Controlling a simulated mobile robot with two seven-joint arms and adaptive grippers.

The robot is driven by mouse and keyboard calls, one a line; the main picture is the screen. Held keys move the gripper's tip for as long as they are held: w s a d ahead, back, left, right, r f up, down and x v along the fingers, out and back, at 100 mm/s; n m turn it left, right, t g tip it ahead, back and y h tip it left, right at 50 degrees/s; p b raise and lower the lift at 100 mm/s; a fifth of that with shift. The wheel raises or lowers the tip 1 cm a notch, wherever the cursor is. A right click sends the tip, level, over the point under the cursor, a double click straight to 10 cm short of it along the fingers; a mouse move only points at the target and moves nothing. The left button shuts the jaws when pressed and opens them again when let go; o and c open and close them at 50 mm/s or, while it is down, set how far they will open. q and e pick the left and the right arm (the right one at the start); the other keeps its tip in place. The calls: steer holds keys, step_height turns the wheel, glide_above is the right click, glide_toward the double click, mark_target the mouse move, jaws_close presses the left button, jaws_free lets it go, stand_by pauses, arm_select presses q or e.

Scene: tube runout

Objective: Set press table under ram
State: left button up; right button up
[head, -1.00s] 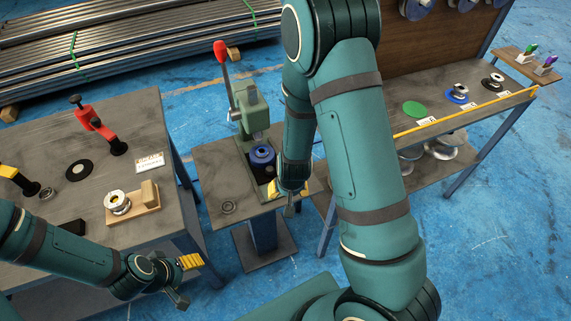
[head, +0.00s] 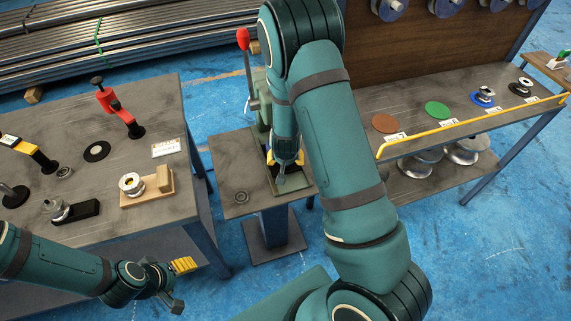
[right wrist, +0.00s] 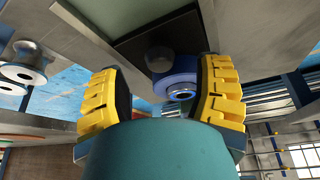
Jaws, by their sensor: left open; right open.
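The green arbor press (head: 263,108) with a red-knobbed lever (head: 243,40) stands on a small pedestal table (head: 230,160). My right arm covers much of the press. My right gripper (head: 285,160) is open, low at the front of the press; its yellow fingers also show in the right wrist view (right wrist: 163,98). A round blue piece (right wrist: 178,88) with a bore shows between and beyond those fingers, beside a grey cylinder (right wrist: 158,59). I cannot tell whether they touch it. The blue piece is hidden in the head view. My left gripper (head: 179,286) is open and empty, in front of the left workbench.
The left workbench (head: 120,160) carries red and yellow clamps, a black disc (head: 97,151) and a wooden block (head: 146,188) with a metal bushing. A ring (head: 241,197) lies on the pedestal table. The right shelf (head: 412,125) has coloured discs behind a yellow rail.

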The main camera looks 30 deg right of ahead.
steer(key=shift+x, duration=1.5)
jaws_close()
